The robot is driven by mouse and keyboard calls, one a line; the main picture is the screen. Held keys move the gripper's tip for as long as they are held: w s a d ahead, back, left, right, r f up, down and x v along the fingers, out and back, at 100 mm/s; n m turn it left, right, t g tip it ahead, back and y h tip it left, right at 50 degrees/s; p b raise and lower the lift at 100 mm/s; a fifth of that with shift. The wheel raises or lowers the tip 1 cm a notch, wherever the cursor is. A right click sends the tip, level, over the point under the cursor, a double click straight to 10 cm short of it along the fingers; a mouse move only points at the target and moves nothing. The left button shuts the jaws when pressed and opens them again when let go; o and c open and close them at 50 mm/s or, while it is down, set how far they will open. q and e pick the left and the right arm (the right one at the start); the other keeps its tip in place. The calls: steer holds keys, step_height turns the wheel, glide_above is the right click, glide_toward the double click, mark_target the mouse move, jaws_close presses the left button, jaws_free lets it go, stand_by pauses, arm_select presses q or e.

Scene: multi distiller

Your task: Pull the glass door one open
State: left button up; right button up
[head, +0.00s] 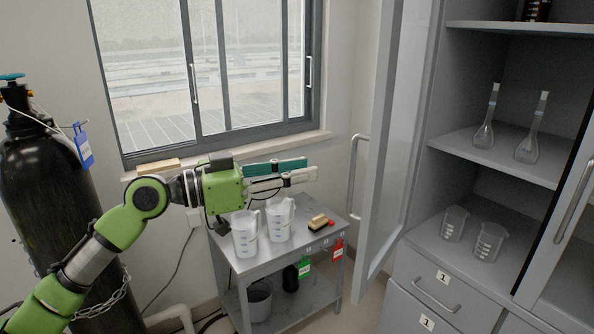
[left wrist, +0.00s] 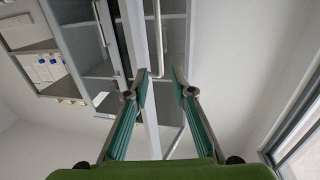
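The left glass door (head: 405,110) of the grey cabinet stands swung outward, with the shelves behind it exposed. Its long metal handle (head: 352,180) faces the window side. My left gripper (head: 311,167) is to the left of the handle, above the small table, apart from the door. In the left wrist view my left gripper (left wrist: 160,80) has its two fingers spread with nothing between them. A long bar that looks like the door handle (left wrist: 159,40) shows beyond the fingertips. The right gripper is in neither view.
A small grey table (head: 262,262) with white jugs (head: 280,220) stands below the gripper. A black gas cylinder (head: 48,190) is at the left. Flasks (head: 487,125) and beakers (head: 455,222) stand on the cabinet shelves. The second door's handle (head: 573,212) is at the right.

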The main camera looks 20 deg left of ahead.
arm_select(q)
steer(key=shift+d+f, duration=0.1)
steer(key=shift+f, duration=0.15)
jaws_close()
steer(key=m+y+p, duration=0.3)
steer(key=m+p, duration=0.1)
steer(key=m, duration=0.7)
glide_toward(369, 222)
steer(key=d+f, duration=0.2)
steer(key=s+d+r+m+t+p, duration=0.1)
steer(key=s+d+r+m+t, duration=0.1)
steer(key=s+d+m, duration=0.15)
steer(key=a+p+x, duration=0.1)
steer(key=p+x, duration=0.2)
steer(key=x, duration=0.7)
steer(key=shift+w+a+m+p, duration=0.25)
steer(key=shift+a, duration=0.65)
steer(key=shift+w+a+m+p, duration=0.2)
steer(key=shift+a, duration=0.7)
